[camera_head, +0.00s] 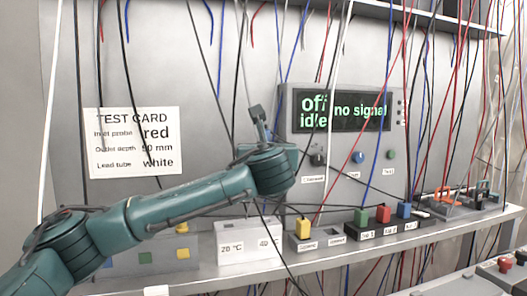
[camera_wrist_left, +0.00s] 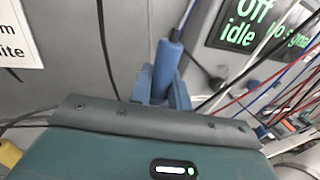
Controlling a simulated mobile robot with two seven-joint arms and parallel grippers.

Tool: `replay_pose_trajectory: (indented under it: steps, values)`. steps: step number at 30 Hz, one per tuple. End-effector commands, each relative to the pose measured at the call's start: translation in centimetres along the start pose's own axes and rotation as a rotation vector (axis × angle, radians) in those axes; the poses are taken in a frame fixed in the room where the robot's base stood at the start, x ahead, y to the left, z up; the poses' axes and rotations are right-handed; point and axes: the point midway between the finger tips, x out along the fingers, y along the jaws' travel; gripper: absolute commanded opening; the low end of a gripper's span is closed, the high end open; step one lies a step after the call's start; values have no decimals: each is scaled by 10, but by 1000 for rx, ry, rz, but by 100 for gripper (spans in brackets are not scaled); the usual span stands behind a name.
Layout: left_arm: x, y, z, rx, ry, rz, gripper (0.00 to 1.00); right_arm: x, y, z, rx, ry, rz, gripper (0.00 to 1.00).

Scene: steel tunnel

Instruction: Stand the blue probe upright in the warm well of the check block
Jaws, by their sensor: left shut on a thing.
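My left gripper (camera_wrist_left: 165,92) is shut on the blue probe (camera_wrist_left: 167,62), whose blue handle stands up between the fingers in the left wrist view. In the head view my left gripper (camera_head: 263,132) is raised in front of the back panel, above the shelf, with the arm reaching in from the left. The white check block (camera_head: 249,243) stands on the shelf below it, apart from the probe, labelled 28 °C on the left and 40 °C on the right. My arm hides part of the view above the block, and I cannot make out the wells. My right gripper is not in view.
A display unit (camera_head: 345,130) reads "off idle" and "no signal". A test card (camera_head: 133,142) hangs at left. A grey holder with a yellow piece (camera_head: 303,228) is right of the block, then a black rack (camera_head: 385,229) with coloured pieces. Many cables hang across the panel.

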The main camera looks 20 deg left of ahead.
Motion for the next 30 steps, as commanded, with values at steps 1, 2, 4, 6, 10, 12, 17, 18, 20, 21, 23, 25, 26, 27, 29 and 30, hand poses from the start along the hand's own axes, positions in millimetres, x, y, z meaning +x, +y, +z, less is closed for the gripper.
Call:
replay_pose_trajectory:
  steps: [1, 2, 4, 6, 10, 12, 17, 18, 20, 21, 23, 25, 26, 27, 29, 30]
  values:
    - [0, 0, 0, 0, 0, 0, 0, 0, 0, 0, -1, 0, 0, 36]
    - [0, 0, 0, 0, 0, 0, 0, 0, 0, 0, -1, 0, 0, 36]
    - [0, 0, 0, 0, 0, 0, 0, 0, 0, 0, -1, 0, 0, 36]
    - [0, 0, 0, -1, 1, -1, 0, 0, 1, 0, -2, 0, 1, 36]
    - [0, 0, -5, -1, 1, -1, 0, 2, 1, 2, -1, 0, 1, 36]
    - [0, 0, -9, -1, 2, -1, 0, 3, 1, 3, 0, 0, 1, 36]
    - [0, 0, -21, -1, 1, -1, 0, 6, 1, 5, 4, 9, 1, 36]
    - [0, 0, -25, -1, 1, -1, 0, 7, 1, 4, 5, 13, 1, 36]
    - [0, 0, -31, -1, 1, -1, 0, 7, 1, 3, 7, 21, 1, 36]
    - [0, 0, -35, -1, 1, -1, 0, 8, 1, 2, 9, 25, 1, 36]
    - [0, 0, -41, -1, 2, -1, 0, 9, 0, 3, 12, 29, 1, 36]
    - [0, 0, -48, -1, 2, -1, 0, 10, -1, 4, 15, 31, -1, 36]
    - [0, 0, -50, -1, 1, -1, 0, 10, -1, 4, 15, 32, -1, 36]
    - [0, 0, -52, -1, 1, 0, 0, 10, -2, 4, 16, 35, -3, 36]
    - [0, 0, -55, -1, 0, 0, 0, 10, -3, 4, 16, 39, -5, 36]
    - [0, 0, -56, -1, 0, 0, 0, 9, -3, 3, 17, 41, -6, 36]
